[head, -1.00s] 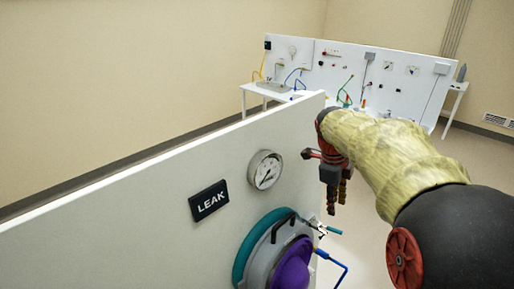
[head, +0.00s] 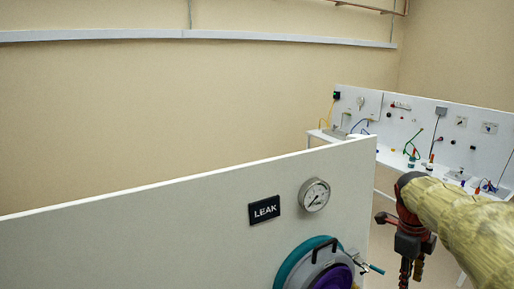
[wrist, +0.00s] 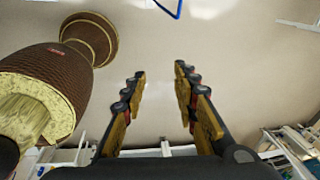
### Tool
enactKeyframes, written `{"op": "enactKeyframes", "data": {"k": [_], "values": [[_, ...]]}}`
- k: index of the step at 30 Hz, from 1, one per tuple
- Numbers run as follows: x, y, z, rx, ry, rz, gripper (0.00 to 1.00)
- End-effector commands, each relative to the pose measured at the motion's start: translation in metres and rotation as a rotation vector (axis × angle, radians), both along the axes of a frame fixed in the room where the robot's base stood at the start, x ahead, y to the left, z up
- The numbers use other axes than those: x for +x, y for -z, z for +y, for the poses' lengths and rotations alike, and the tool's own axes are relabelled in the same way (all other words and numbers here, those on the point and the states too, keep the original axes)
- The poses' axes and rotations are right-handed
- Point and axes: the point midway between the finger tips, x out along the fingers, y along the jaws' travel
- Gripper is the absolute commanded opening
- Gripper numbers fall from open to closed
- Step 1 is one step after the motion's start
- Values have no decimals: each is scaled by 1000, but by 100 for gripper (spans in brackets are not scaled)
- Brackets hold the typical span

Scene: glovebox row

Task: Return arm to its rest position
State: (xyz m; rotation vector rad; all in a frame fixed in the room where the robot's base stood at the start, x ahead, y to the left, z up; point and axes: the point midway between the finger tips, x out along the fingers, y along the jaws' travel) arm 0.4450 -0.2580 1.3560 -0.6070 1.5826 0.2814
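My arm, in a yellow fabric sleeve, reaches in from the right edge of the head view. My gripper (head: 411,262) hangs down from the end of it, beside the right end of a white panel and apart from it in the picture. In the wrist view my gripper (wrist: 159,72) has its two fingers spread, with only bare floor between them. It holds nothing. The fingertips are cut off or small in the head view.
The white panel (head: 150,235) carries a LEAK sign (head: 264,209), a gauge (head: 314,195) and a round port with a teal ring (head: 288,268) and purple centre. A bench with a white backboard (head: 365,105) stands behind. Floor beneath my gripper looks clear.

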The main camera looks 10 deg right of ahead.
Motion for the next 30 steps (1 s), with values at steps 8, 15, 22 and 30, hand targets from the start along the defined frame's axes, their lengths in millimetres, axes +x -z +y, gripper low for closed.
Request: {"op": "enactKeyframes", "data": {"k": [8, 15, 22, 30], "values": [[2, 0, -1, -2, -157, 27, 29], [4, 5, 1, 0, -369, 59, 29], [-4, 23, 12, 22, -695, 119, 29], [-32, 47, 60, -1, -1339, 174, 29]]}}
